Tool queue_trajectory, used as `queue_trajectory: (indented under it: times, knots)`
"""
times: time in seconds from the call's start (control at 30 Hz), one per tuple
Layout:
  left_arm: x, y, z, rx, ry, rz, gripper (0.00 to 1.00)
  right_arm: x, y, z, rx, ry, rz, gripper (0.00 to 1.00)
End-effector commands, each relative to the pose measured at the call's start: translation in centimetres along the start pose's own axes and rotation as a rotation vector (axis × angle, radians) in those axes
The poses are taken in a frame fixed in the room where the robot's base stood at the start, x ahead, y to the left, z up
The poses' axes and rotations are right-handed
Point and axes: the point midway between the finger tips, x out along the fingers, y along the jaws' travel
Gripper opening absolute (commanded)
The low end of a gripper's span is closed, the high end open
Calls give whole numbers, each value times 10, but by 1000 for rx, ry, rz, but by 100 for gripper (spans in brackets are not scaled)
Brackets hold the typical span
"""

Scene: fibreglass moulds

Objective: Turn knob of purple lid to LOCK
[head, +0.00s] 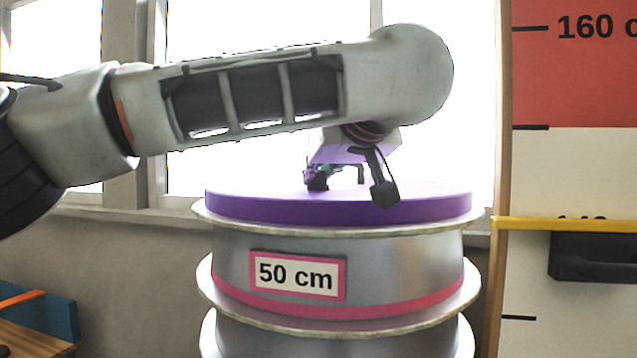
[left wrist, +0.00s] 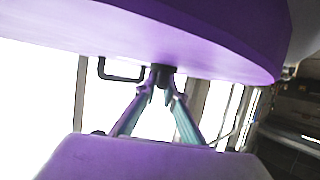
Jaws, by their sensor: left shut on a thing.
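The purple lid (head: 420,203) lies flat on top of a grey drum-shaped mould (head: 400,255); in the left wrist view its purple surface (left wrist: 215,35) fills the top. My left gripper (left wrist: 161,88) is shut on a small black knob (left wrist: 165,72) on the lid. In the head view the left gripper (head: 320,174) reaches down to the lid's top, partly hidden by my own wrist, with the dark knob (head: 317,183) at its fingertips. I cannot read any LOCK marking or tell the knob's angle. My right gripper is not in view.
A black bracket-shaped handle (left wrist: 122,72) stands on the lid beside the knob. The mould bears a pink-framed "50 cm" label (head: 297,276). A red and white height board (head: 570,170) with a yellow strip (head: 560,224) stands at right. A blue-sided wooden thing (head: 45,310) is at lower left.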

Motion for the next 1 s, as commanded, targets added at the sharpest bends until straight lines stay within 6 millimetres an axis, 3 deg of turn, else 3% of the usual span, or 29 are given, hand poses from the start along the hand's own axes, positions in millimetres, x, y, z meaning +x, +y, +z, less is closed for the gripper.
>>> queue_trajectory:
  times: [0.33,0.87,0.93,0.97,1.0]
  knots:
    - [0,0,0,-54,-2,-132,0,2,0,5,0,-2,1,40]
    - [1,1,2,-63,-5,-155,0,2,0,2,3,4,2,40]
    - [1,1,2,-63,-6,-155,20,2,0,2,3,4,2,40]
    - [1,1,2,-63,-6,-155,26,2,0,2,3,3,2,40]
    - [1,1,2,-63,-5,-155,26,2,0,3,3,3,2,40]
